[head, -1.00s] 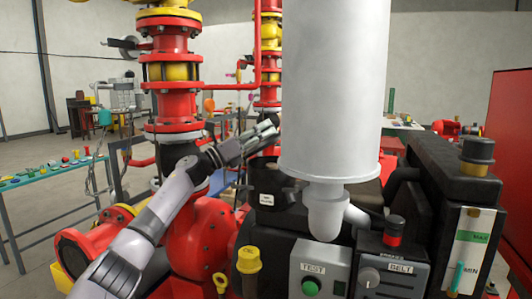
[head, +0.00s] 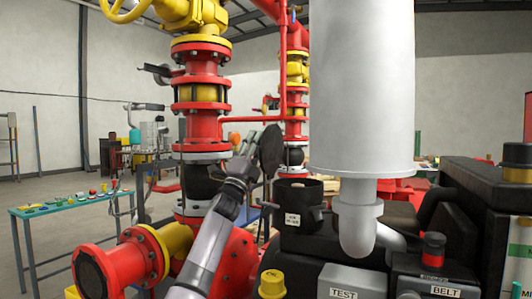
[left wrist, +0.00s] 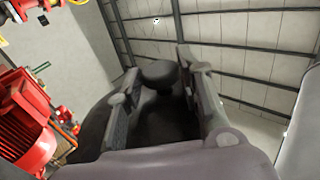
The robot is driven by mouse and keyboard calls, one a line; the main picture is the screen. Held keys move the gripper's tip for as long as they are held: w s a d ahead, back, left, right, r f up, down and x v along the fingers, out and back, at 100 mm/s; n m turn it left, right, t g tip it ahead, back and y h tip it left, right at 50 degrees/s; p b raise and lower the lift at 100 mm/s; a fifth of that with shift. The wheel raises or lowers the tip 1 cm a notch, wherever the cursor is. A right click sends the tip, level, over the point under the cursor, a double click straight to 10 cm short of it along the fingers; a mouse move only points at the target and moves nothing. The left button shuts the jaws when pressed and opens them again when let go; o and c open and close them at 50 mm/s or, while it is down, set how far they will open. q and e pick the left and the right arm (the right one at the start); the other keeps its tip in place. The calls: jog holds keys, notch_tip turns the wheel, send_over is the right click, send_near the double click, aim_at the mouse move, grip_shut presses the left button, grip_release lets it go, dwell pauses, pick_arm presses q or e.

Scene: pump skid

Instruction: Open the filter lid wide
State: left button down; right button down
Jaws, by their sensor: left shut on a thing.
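The filter housing (head: 298,218) is a black pot with a white label, left of the big pale cylinder in the head view. Its round mouth shows at the top. The filter lid (head: 271,149) looks like a dark disc, raised and steeply tilted above the pot's left side. My left gripper (head: 247,153) is at the lid's left side, shut on it. In the left wrist view, the dark lid part with a round knob (left wrist: 158,72) sits between the two fingers. The exact contact is hard to see. My right gripper is not in view.
The pale cylinder (head: 361,85) with its elbow pipe stands close on the right. Red and yellow valve piping (head: 201,95) rises behind my left arm. A control box (head: 347,284) marked TEST is in front. A bench (head: 75,205) with small parts stands far left.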

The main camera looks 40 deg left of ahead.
pick_arm(q)
jog(key=a+n, duration=0.1)
jog(key=a+f+y, duration=0.1)
jog(key=a+f+n+y+b, duration=0.1)
jog(key=shift+s+a+f+n+g, duration=0.1)
jog(key=shift+s+f+n+g, duration=0.1)
jog(key=shift+s+n+g, duration=0.1)
jog(key=shift+f, duration=0.1)
dwell(0.4)
jog(key=c, duration=1.2)
grip_release()
jog(key=shift+a, duration=0.1)
jog(key=shift+o, duration=0.4)
jog(key=shift+r, duration=0.2)
jog(key=shift+s, duration=0.1)
jog(key=v, duration=1.2)
